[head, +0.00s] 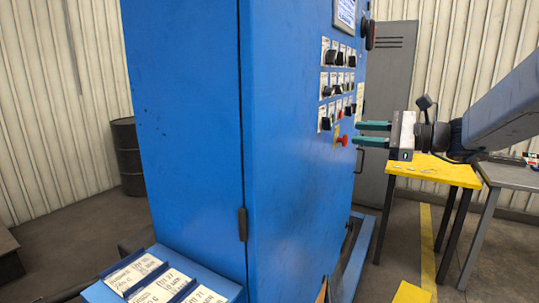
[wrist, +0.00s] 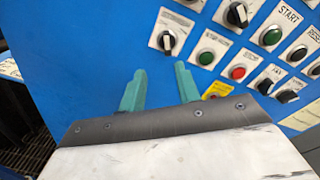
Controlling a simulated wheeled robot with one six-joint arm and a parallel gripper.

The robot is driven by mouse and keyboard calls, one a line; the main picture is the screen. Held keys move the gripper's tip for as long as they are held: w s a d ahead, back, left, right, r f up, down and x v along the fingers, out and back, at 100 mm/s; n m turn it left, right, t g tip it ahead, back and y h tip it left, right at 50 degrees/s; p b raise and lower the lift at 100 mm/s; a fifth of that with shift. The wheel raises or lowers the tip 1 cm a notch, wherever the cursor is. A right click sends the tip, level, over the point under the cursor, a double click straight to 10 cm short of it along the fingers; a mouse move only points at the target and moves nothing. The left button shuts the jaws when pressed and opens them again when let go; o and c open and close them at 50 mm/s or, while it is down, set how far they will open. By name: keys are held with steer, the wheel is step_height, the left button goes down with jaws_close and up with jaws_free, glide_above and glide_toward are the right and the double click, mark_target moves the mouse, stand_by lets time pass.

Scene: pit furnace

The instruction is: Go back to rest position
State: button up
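My gripper (head: 374,133) reaches in from the right in the head view, in front of the control panel of a tall blue cabinet (head: 190,130). Its two green fingers stand apart with nothing between them. In the wrist view my gripper (wrist: 160,85) also shows open and empty, its fingertips below a black rotary knob (wrist: 168,41) and left of a green button (wrist: 206,58) and a red button (wrist: 238,73). In the head view the fingertips are close to a red button (head: 343,140). I cannot tell whether they touch the panel.
A yellow table (head: 430,170) and a grey table (head: 512,176) stand below and behind my arm. A grey locker (head: 392,80) is behind the cabinet. A blue tray with labelled cards (head: 236,291) juts out at the cabinet's lower front. A dark barrel (head: 128,155) stands at left.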

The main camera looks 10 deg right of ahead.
steer(key=s+a+f+n+g+h, duration=0.35)
steer(key=s+f, duration=0.25)
steer(key=s, duration=0.2)
steer(key=s+a+f+n+g+h, duration=0.2)
steer(key=s+f+n+g, duration=0.25)
steer(key=s+f, duration=0.2)
steer(key=s+d+f+n+h, duration=0.1)
steer(key=s+n+h, duration=0.3)
steer(key=s, duration=0.5)
steer(key=s+d+f+n+h, duration=0.1)
steer(key=s+n+h, duration=0.3)
steer(key=s, duration=0.5)
steer(key=shift+s+d+f+n+g+h, duration=0.25)
steer(key=shift+d+f+n+g+h, duration=0.1)
steer(key=shift+f+n, duration=0.6)
steer(key=shift+r, duration=0.15)
